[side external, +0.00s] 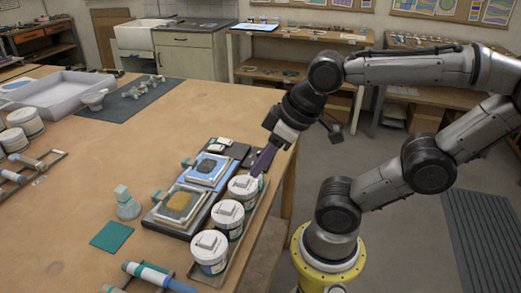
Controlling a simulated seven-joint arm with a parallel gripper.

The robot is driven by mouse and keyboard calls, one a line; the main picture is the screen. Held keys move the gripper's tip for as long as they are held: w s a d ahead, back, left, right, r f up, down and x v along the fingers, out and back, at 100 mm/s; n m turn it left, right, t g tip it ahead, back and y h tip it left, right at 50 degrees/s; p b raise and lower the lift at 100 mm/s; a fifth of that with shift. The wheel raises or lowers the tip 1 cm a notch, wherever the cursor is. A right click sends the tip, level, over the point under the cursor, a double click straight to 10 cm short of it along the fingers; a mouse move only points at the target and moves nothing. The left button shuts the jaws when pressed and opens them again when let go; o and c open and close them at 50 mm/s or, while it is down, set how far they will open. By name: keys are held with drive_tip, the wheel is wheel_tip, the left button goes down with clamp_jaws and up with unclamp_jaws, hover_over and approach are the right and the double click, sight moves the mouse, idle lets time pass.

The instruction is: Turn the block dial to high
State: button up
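My gripper (263,160) points down at the right edge of the table, just beyond the back jar of a row of white-lidded jars. Its fingers look dark and narrow; I cannot tell whether they are apart or closed, and no held object shows. To its left are two flat framed units: a blue one (190,175) with a dark patch and a grey one (163,209) with a yellowish patch. A small dark box (236,151) lies behind them, near the gripper. I cannot make out which item is the block, and its dial is not distinguishable.
White-lidded jars (228,219) stand in a tray along the table's right edge, close below the gripper. A grey-white stopper-like piece (127,205) and a green square (111,236) lie left of the framed units. The middle of the wooden table (100,165) is mostly clear.

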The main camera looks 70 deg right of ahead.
sight(260, 151)
drive_tip(key=shift+o, duration=1.2)
drive_tip(key=shift+s+d+n, duration=0.15)
drive_tip(key=shift+n, duration=0.55)
drive_tip(key=o, duration=0.3)
drive_tip(key=d+r+n+g, duration=0.1)
drive_tip(key=n, duration=0.2)
drive_tip(key=w+d+r+n+h, duration=0.1)
drive_tip(key=d+n, duration=0.1)
drive_tip(key=n, duration=0.1)
drive_tip(key=w+d+r+n+g+h, duration=0.1)
drive_tip(key=n, duration=0.1)
drive_tip(key=shift+d+r+n+g, duration=0.2)
drive_tip(key=shift+d+n+g, duration=0.1)
drive_tip(key=shift+n, duration=0.1)
drive_tip(key=w+d+n+g+h, duration=0.3)
drive_tip(key=w+d+n+g, duration=0.15)
drive_tip(key=w+d, duration=0.2)
drive_tip(key=shift+t+y, duration=0.25)
drive_tip(key=shift+y, duration=0.15)
drive_tip(key=x, duration=1.4)
drive_tip(key=shift+s+d+r, duration=0.1)
drive_tip(key=shift+s+d, duration=0.1)
drive_tip(key=shift+s, duration=0.2)
clamp_jaws()
